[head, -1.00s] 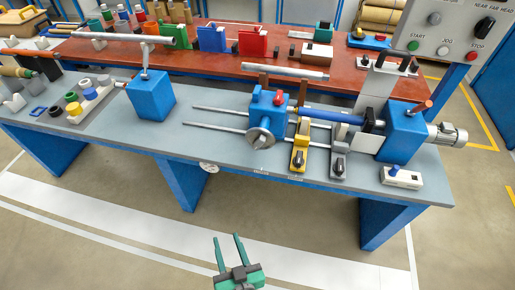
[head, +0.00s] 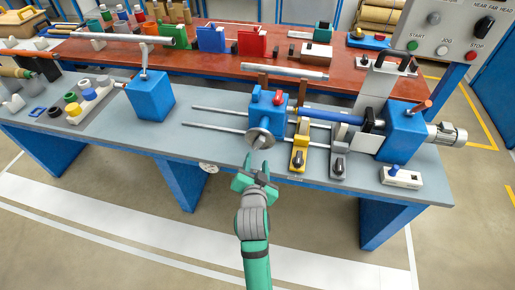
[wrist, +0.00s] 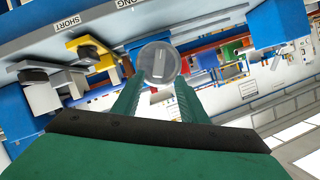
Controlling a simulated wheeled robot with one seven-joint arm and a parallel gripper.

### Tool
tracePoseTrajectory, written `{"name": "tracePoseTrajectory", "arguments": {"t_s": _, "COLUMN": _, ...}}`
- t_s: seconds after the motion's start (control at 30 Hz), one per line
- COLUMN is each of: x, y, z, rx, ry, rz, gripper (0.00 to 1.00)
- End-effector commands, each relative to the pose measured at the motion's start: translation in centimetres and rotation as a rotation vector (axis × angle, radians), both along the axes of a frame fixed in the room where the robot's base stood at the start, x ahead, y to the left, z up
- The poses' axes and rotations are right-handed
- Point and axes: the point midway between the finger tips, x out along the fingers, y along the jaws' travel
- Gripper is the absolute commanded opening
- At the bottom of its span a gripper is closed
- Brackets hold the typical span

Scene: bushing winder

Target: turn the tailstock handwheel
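The tailstock handwheel (head: 260,139) is a grey disc on the front of the blue tailstock (head: 267,108), which has a red knob (head: 279,98) on top. My gripper (head: 257,161) is just in front of and below the handwheel at the bench's front edge, with its green fingers pointing at it. In the wrist view the handwheel (wrist: 158,63) shows face on, with a raised bar across it, just beyond the fingertips and centred between them. The fingers are apart and nothing is held. I cannot tell whether a fingertip touches the rim.
A yellow clamp (head: 300,148) and a grey clamp (head: 339,158) with black knobs stand right of the tailstock. A blue rod (head: 325,115) runs toward the blue headstock (head: 404,132). Two bare rails (head: 212,126) extend left. The floor in front is clear.

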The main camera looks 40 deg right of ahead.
Motion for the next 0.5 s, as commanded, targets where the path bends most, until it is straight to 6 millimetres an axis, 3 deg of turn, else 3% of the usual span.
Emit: {"name": "tracePoseTrajectory", "arguments": {"t_s": 0.5, "x": 6.0, "y": -5.0, "z": -2.9, "rx": -0.001, "ry": 0.001, "rz": 0.000, "gripper": 0.39}}
